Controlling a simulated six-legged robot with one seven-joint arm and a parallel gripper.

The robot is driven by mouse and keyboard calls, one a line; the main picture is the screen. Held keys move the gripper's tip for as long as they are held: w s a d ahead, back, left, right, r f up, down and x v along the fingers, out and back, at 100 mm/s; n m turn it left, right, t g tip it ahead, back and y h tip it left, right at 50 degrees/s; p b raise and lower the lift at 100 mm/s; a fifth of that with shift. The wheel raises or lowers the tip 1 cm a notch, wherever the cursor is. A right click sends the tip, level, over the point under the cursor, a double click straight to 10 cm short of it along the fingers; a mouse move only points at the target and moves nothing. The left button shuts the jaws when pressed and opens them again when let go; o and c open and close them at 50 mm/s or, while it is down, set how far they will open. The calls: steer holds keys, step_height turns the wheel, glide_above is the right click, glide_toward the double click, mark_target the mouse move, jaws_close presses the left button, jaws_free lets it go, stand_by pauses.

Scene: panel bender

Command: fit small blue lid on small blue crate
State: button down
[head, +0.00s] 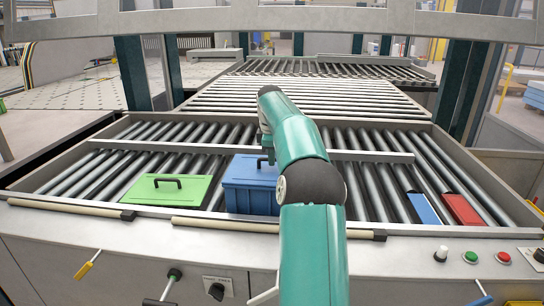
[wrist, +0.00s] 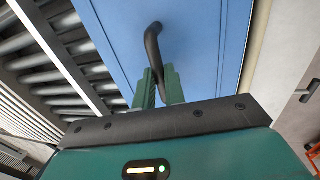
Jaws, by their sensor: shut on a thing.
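The small blue crate (head: 248,200) stands on the rollers near the front rail, left of my arm. The small blue lid (head: 240,168) is at the top of the crate; from here I cannot tell whether it is fully seated. In the wrist view the lid's flat blue top (wrist: 205,50) fills the middle. My gripper (wrist: 160,85) is shut on the lid's black bar handle (wrist: 153,45), with its green fingers on either side. My arm hides the gripper and the crate's right side in the head view.
A blue piece (head: 423,209) and a red piece (head: 463,210) lie at right. A metal crossbar (head: 225,150) runs behind the crate. Control buttons (head: 470,257) line the front panel.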

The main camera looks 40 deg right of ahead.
mark_target(271, 173)
steer(key=c, duration=1.4)
jaws_free()
steer(key=r, duration=0.4)
steer(key=s+a+r, duration=0.1)
steer(key=r, duration=0.4)
steer(key=a+r, duration=0.1)
steer(key=r, duration=0.3)
steer(key=shift+s+r, duration=0.3)
steer(key=shift+s, duration=0.1)
